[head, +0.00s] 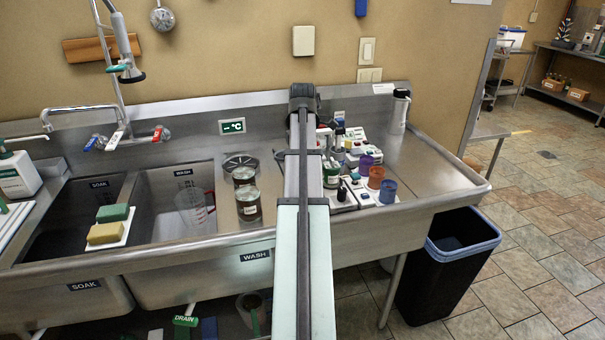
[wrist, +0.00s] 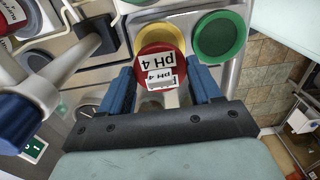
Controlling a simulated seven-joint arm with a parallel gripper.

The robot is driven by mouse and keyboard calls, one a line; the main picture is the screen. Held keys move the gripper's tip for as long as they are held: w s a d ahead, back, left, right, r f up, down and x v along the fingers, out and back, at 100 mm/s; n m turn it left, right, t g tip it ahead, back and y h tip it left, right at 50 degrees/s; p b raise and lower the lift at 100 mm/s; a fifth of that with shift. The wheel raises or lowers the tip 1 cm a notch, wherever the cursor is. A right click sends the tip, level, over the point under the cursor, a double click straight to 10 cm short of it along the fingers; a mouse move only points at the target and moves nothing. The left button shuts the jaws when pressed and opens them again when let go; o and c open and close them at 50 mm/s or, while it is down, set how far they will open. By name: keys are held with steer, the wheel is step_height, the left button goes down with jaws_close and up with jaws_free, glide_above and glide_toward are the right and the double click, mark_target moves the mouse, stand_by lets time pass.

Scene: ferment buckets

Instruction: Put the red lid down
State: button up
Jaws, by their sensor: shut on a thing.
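The red lid (wrist: 145,62) shows in the wrist view, round, with white labels reading "pH 4" on its top. My gripper (wrist: 160,72) has its two blue fingers on either side of the lid, shut on it. A yellow round piece (wrist: 160,27) lies just beyond the lid and is partly covered by it. A green round piece (wrist: 220,38) sits to the right of the yellow one. What is under the red lid is mostly hidden. In the head view my arm hides the gripper, and I cannot make out the held lid.
In the head view, purple (head: 366,162), orange (head: 376,178) and blue (head: 388,191) cups stand right of my arm among small crowded items. Two cans (head: 247,204) stand left of it. A flask (head: 399,111) stands at the back right. The right drainboard (head: 435,170) has bare room.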

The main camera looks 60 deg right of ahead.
steer(key=shift+f, duration=2.2)
steer(key=shift+f, duration=0.35)
steer(key=shift+a+f, duration=0.1)
steer(key=shift+f, duration=0.2)
steer(key=o, duration=1)
steer(key=shift+s+a+f, duration=0.1)
steer(key=shift+c, duration=0.2)
steer(key=shift+o, duration=0.3)
steer(key=shift+s+a, duration=0.2)
steer(key=shift+r, duration=0.45)
steer(key=r, duration=1.2)
steer(key=shift+w+d+r, duration=0.3)
steer(key=shift+d, duration=0.05)
